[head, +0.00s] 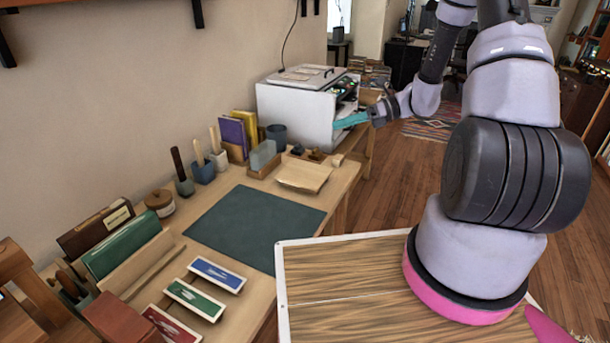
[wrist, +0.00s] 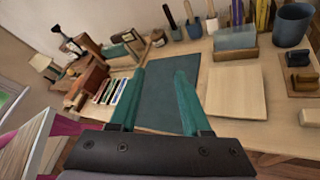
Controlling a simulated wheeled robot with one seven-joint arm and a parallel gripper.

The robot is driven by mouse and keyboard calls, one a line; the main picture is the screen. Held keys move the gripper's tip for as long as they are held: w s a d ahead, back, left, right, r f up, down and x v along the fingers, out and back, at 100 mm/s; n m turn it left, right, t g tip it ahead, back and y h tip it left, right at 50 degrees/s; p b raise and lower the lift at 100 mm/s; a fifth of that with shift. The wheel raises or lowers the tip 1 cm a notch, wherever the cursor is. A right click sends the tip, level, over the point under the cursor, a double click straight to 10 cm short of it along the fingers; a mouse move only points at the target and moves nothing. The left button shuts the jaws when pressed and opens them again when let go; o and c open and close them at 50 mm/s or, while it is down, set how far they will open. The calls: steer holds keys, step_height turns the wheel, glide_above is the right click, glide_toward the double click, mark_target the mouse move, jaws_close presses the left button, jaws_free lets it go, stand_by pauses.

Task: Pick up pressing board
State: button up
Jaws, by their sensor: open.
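A pale, flat wooden board, which looks like the pressing board (head: 304,177), lies on the workbench just beyond the dark green mat. In the wrist view the board (wrist: 236,92) lies right of my gripper's fingers, fully visible. My gripper (head: 350,120) is in front of the white printer, above and beyond the board in the head view. Its two teal fingers (wrist: 160,72) are spread apart with nothing between them. In the wrist view they point over the mat, apart from the board.
The dark green mat (head: 254,225) covers the bench's middle. A white printer (head: 297,103) stands at the far end. A glass block in a wooden holder (head: 264,158) stands beside the board. Handled tools (head: 182,172) and books (head: 236,136) line the wall. Small blocks (wrist: 305,82) lie right.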

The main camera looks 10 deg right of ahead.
steer(key=w+d+f+m+t+y, duration=0.25)
steer(key=f+m+t, duration=0.35)
steer(key=f+m, duration=0.55)
steer(key=m+t+h, duration=0.4)
steer(key=m+t, duration=0.1)
steer(key=m, duration=0.2)
glide_toward(325, 177)
steer(key=x, duration=1)
steer(key=shift+s+a+f, duration=0.1)
steer(key=shift+f, duration=0.15)
jaws_close()
